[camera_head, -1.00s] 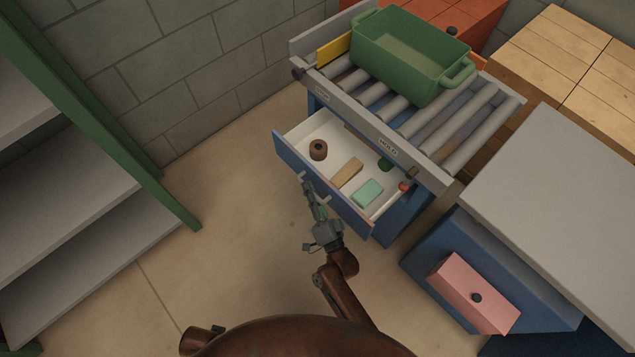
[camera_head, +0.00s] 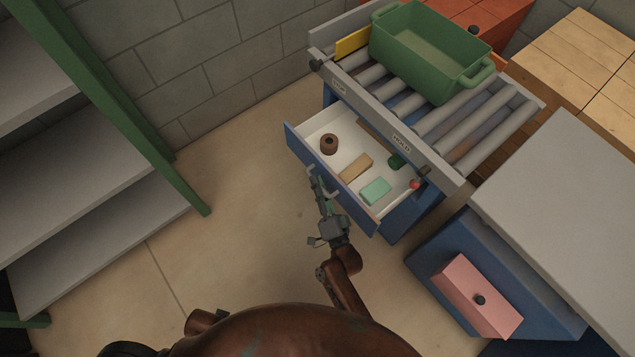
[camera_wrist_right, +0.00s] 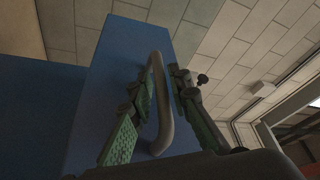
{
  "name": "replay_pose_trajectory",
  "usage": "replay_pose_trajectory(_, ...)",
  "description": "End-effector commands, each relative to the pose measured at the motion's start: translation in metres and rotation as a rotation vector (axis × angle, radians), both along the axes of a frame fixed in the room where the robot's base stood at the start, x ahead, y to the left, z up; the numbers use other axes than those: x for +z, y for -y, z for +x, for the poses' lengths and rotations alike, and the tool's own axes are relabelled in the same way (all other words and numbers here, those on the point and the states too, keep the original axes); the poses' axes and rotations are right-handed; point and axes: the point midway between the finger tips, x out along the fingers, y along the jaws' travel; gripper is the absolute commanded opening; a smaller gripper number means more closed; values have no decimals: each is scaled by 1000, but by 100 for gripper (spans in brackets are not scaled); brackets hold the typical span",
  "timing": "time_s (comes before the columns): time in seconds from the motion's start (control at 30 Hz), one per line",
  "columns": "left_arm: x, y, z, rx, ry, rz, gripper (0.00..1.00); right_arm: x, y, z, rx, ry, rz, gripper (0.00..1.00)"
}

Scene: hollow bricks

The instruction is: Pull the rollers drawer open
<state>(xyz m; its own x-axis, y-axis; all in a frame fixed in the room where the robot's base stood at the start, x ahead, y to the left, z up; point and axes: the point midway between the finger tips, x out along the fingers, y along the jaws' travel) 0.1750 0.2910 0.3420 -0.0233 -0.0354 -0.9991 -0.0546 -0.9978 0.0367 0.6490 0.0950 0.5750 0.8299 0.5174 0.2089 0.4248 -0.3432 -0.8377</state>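The rollers drawer (camera_head: 300,149) is a white-lined box with a blue front, under the roller table (camera_head: 386,128). It stands well out from its cabinet, and its inside shows in the head view. Its grey bar handle (camera_head: 334,194) is on the blue front; in the right wrist view the handle (camera_wrist_right: 163,125) arches up between my fingers. My right gripper (camera_head: 318,182) is at the handle, with one green-padded finger on each side (camera_wrist_right: 160,84). The fingers look apart, with small gaps beside the bar; contact is hard to tell. My left gripper is out of view.
The drawer holds a brown ring (camera_head: 329,143), a tan block (camera_head: 356,166), a mint block (camera_head: 375,190) and smaller items. A green bin (camera_head: 425,50) sits on the rollers. A pink-fronted drawer (camera_head: 475,295) juts out at the right. Shelves (camera_head: 100,235) stand left, with clear floor between.

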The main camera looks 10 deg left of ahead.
Motion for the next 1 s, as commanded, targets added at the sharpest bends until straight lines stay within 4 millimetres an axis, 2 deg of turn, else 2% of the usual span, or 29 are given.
replay_pose_trajectory(0.17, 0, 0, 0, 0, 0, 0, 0, -7, 14, -21, -1, -3, -2, 17)
replay_pose_trajectory(0.4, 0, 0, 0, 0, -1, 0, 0, -18, 40, -63, 1, -3, -2, 17)
replay_pose_trajectory(0.6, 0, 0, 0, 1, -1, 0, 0, -24, 55, -88, 0, -3, -3, 17)
replay_pose_trajectory(0.73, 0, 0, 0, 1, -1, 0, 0, -26, 60, -96, 0, -3, -2, 17)
replay_pose_trajectory(1.0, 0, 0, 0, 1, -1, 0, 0, -26, 61, -97, 0, -2, -1, 17)
